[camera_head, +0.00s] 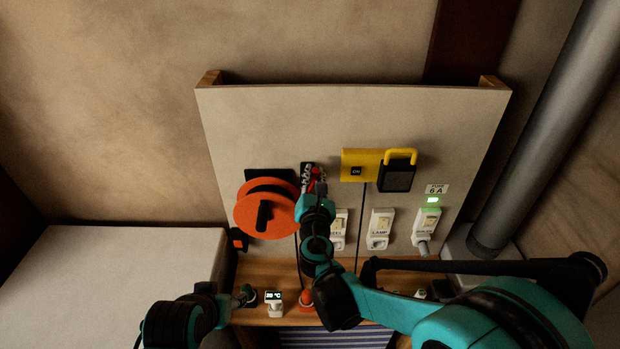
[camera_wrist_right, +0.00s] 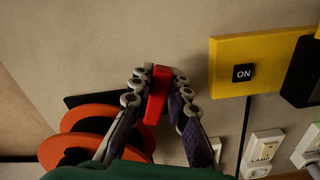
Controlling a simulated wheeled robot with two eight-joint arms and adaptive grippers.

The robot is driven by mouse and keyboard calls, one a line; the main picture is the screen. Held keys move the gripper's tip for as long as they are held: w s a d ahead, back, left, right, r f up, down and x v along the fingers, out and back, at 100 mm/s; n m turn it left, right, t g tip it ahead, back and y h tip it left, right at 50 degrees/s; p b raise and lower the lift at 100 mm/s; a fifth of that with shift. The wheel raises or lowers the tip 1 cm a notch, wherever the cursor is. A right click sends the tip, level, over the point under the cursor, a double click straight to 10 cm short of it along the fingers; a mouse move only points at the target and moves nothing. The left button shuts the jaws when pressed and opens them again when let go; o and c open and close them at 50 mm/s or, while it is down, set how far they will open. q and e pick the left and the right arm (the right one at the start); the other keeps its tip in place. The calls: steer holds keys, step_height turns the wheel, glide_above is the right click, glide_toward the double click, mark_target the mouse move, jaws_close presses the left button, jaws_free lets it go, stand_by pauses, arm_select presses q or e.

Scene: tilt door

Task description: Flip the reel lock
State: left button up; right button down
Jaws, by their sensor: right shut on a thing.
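The orange reel (camera_head: 262,212) is mounted on the left part of the upright panel, with a dark handle on its face. It also shows at the left of the right wrist view (camera_wrist_right: 82,133). A red lever (camera_wrist_right: 157,92), which looks like the reel lock, is at the panel beside the reel. My right gripper (camera_head: 314,180) is shut on this red lever, with a finger on each side of it. In the head view the gripper hides most of the lever. My left gripper (camera_head: 243,296) is low at the left, near the shelf, and its fingers are too small to read.
A yellow plate (camera_head: 361,164) with an ON switch and a dark box is right of the lever. Several white sockets sit below it. A wooden shelf (camera_head: 259,272) holds a small temperature display (camera_head: 274,301). A white cabinet (camera_head: 120,285) stands at the left.

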steer(key=shift+d+f+m+b, duration=0.55)
steer(key=shift+m+b, duration=0.35)
steer(key=shift+m, duration=1.05)
steer(key=shift+d+f+m+b, duration=0.4)
steer(key=shift+f+m+b, duration=0.35)
steer(key=shift+m, duration=1.25)
steer(key=shift+d+f+m+b, duration=0.5)
steer(key=shift+m+b, duration=0.5)
steer(key=shift+m, duration=0.95)
steer(key=c, duration=1.4)
jaws_free()
steer(key=shift+c, duration=0.2)
steer(key=s, duration=1.2)
